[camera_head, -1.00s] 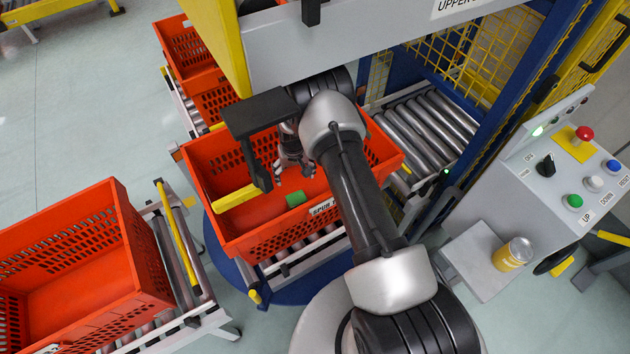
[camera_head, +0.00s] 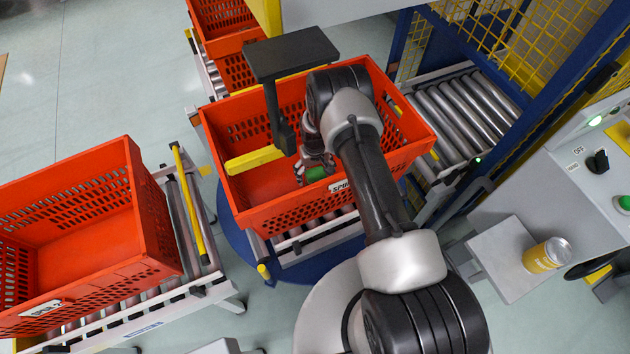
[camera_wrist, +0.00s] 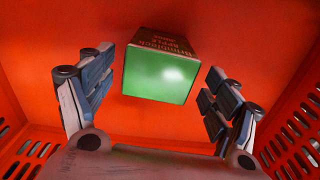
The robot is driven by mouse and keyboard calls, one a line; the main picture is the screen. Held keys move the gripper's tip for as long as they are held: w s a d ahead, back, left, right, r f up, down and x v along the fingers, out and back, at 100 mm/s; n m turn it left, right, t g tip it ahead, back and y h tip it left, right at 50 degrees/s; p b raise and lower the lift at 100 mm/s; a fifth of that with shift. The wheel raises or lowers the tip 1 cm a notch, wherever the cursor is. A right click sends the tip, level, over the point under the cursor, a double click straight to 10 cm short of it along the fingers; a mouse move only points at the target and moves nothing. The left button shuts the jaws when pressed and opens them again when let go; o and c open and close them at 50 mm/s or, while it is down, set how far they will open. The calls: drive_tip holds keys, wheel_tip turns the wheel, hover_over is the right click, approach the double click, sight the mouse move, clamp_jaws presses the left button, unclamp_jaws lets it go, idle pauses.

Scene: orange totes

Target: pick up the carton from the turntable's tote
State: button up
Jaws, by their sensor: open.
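The carton (camera_wrist: 160,77) lies in the turntable's orange tote (camera_head: 262,220). In the wrist view its green end faces the camera, with a brown printed side above. In the head view only a green part of the carton (camera_head: 316,174) shows beside my gripper (camera_head: 315,172), and the rest is hidden. My gripper is open and down inside the tote. In the wrist view its two fingers (camera_wrist: 157,100) stand apart on the left and right of the carton, with a gap on each side.
A yellow bar (camera_head: 255,160) shows at the tote's left part. An empty orange tote (camera_head: 80,245) sits on the left conveyor. More orange totes (camera_head: 225,30) stand behind. A yellow can (camera_head: 545,255) stands on a grey shelf at right. Rollers (camera_head: 465,115) lie beyond the tote.

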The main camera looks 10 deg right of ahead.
wheel_tip(320, 180, down, 5)
drive_tip(key=shift+s+d+f+b, duration=0.1)
drive_tip(key=shift+s+b, duration=0.05)
drive_tip(key=shift+b, duration=0.7)
drive_tip(key=shift+c, duration=0.6)
drive_tip(key=c, duration=1.2)
